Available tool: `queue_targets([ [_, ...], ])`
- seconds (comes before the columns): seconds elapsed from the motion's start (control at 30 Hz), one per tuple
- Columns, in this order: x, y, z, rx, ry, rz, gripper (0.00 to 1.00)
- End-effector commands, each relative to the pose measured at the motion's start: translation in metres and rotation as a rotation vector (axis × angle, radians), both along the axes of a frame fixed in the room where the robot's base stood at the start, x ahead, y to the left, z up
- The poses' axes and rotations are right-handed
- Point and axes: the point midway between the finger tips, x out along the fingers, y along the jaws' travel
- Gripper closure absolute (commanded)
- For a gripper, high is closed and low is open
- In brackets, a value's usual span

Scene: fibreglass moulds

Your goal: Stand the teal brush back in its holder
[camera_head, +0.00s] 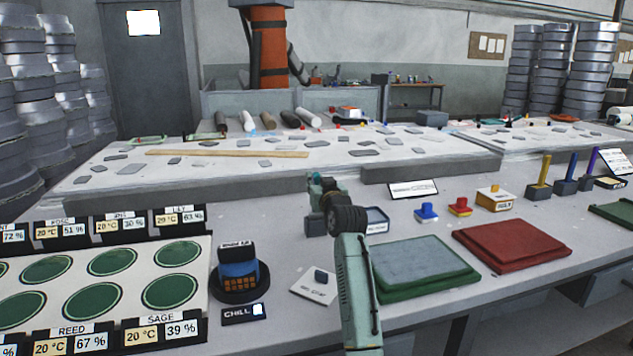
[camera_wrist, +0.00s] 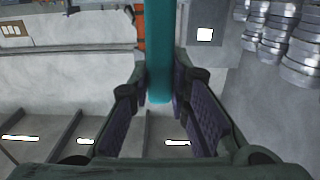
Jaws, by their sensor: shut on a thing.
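The teal brush (camera_wrist: 159,52) shows in the wrist view as a smooth teal bar between the two finger pads. My gripper (camera_wrist: 160,88) is shut on it. In the head view my gripper (camera_head: 318,187) is above the worktop, at the end of my arm, and partly hidden by my wrist. The brush is hard to tell apart from the gripper there. A dark grey block (camera_head: 315,225), which looks like an empty holder, stands just below the gripper, partly behind my arm. The brush looks apart from it.
Yellow (camera_head: 544,168), blue (camera_head: 571,165) and purple (camera_head: 592,163) handles stand in dark blocks at the right. A green-edged slab (camera_head: 420,262) and a red slab (camera_head: 510,240) lie right of my arm. A small tray (camera_head: 376,219) and tilted label (camera_head: 413,189) are near the gripper.

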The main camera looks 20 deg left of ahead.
Motion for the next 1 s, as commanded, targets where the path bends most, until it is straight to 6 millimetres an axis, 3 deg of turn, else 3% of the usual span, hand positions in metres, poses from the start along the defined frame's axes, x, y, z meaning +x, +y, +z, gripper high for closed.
queue_targets([
  [0.4, -0.0001, -0.0001, 0.0004, 0.001, -0.001, 0.000, 1.00],
  [0.43, -0.0001, -0.0001, 0.0004, 0.001, -0.001, 0.000, 0.82],
  [0.5, -0.0001, -0.0001, 0.0004, 0.001, -0.001, 0.000, 0.78],
  [0.77, -0.0001, -0.0001, 0.0002, 0.000, 0.000, 0.000, 0.60],
  [1.0, 0.0000, 0.0000, -0.0002, 0.000, 0.000, 0.000, 0.60],
])
